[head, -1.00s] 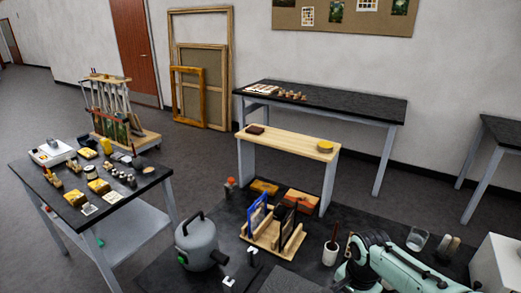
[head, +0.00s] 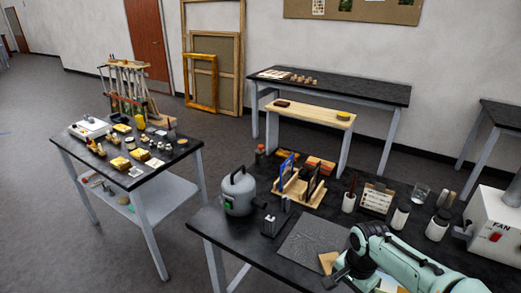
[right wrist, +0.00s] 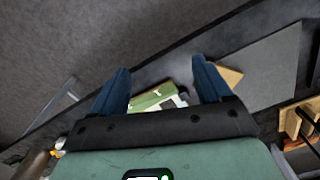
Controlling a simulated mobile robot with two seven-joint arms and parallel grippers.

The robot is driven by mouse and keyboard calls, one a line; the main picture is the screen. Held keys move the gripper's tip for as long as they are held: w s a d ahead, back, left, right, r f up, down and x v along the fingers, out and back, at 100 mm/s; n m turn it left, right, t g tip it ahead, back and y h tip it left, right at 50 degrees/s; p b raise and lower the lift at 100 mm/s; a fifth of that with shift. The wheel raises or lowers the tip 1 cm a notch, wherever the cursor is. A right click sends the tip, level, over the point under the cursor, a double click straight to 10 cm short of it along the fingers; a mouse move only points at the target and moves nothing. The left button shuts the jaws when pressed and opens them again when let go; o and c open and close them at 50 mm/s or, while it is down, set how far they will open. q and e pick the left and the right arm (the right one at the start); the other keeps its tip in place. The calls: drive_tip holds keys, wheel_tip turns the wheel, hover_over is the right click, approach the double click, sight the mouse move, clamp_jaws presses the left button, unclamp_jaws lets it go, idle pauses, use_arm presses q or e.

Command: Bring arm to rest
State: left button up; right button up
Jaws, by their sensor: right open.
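My right arm (head: 395,262) is teal and comes in at the bottom right of the head view, bent over the near edge of the black workbench (head: 215,222). Its gripper is mostly cut off or hidden there. In the right wrist view my right gripper (right wrist: 160,66) has its two dark blue fingers spread apart, with nothing gripped between them. A green and white item (right wrist: 155,97) shows beyond the fingers, partly hidden by the gripper body. My left gripper is in neither view.
A grey mat (head: 308,244) lies left of my arm. A side table (head: 70,148) with small items stands left; open floor lies between.

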drive_tip(key=s+a+f+n+g+y, duration=0.1)
drive_tip(key=a+f+n, duration=0.1)
drive_tip(key=f, duration=0.7)
drive_tip(key=s+a+f+n+y, duration=0.1)
drive_tip(key=a+f, duration=0.1)
drive_tip(key=f, duration=0.8)
drive_tip(key=s+a+f+n, duration=0.1)
drive_tip(key=s+a+f, duration=0.1)
drive_tip(key=s+f, duration=0.6)
drive_tip(key=s+a+f+n+y, duration=0.1)
drive_tip(key=s+a+f+n, duration=0.1)
drive_tip(key=s+f, duration=0.7)
drive_tip(key=s+a, duration=0.1)
drive_tip(key=s, duration=0.2)
drive_tip(key=shift+s+f+y, duration=0.15)
drive_tip(key=shift+s+y, duration=0.15)
drive_tip(key=shift+s, duration=0.1)
drive_tip(key=shift+a, duration=0.1)
